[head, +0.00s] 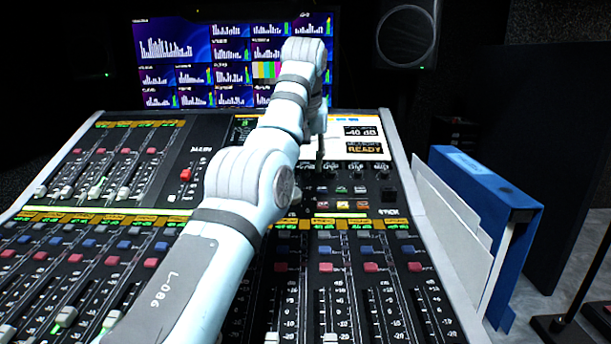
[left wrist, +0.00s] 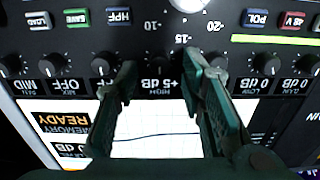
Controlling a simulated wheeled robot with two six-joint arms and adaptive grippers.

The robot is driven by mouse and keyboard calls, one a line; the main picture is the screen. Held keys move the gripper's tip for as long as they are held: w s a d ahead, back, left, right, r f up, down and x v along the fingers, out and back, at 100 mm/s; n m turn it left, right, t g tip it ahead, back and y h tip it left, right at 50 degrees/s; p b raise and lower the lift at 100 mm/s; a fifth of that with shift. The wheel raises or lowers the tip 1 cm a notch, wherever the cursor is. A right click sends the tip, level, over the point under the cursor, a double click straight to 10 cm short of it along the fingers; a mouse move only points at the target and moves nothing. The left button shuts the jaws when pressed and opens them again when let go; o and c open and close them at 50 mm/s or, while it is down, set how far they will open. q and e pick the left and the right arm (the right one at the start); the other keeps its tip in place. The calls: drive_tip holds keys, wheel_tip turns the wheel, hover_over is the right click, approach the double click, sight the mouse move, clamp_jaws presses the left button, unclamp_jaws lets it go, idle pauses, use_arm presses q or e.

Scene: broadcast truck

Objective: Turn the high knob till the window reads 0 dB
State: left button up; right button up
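In the left wrist view, which shows the panel upside down, the window (left wrist: 167,86) labelled HIGH reads +5 dB. The high knob (left wrist: 158,62) is a dark shape beside that window, hard to make out against the black panel. My left gripper (left wrist: 157,82) is open, one green finger on each side of the high window and knob. I cannot tell whether the fingers touch the knob. In the head view my left arm reaches over the console and hides most of the gripper and the high knob. My right gripper is not in view.
Other knobs with windows flank the high one: OFF (left wrist: 65,86) on one side, 0 dB (left wrist: 265,86) on the other. A display panel reads MEMORY READY (head: 364,147). Faders and buttons cover the console (head: 402,190). A monitor (head: 180,60) stands behind; a blue binder (head: 490,190) stands right.

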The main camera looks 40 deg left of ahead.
use_arm(q)
drive_tip(key=shift+w+a+f, duration=0.1)
drive_tip(key=shift+w+f, duration=0.05)
drive_tip(key=shift+f, duration=0.45)
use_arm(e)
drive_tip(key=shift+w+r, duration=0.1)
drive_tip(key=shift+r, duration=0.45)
use_arm(q)
drive_tip(key=shift+c, duration=0.3)
clamp_jaws()
drive_tip(key=shift+n, duration=0.5)
drive_tip(key=n, duration=0.3)
drive_tip(key=shift+n+p, duration=0.3)
drive_tip(key=shift+p, duration=0.1)
drive_tip(key=shift+n, duration=0.6)
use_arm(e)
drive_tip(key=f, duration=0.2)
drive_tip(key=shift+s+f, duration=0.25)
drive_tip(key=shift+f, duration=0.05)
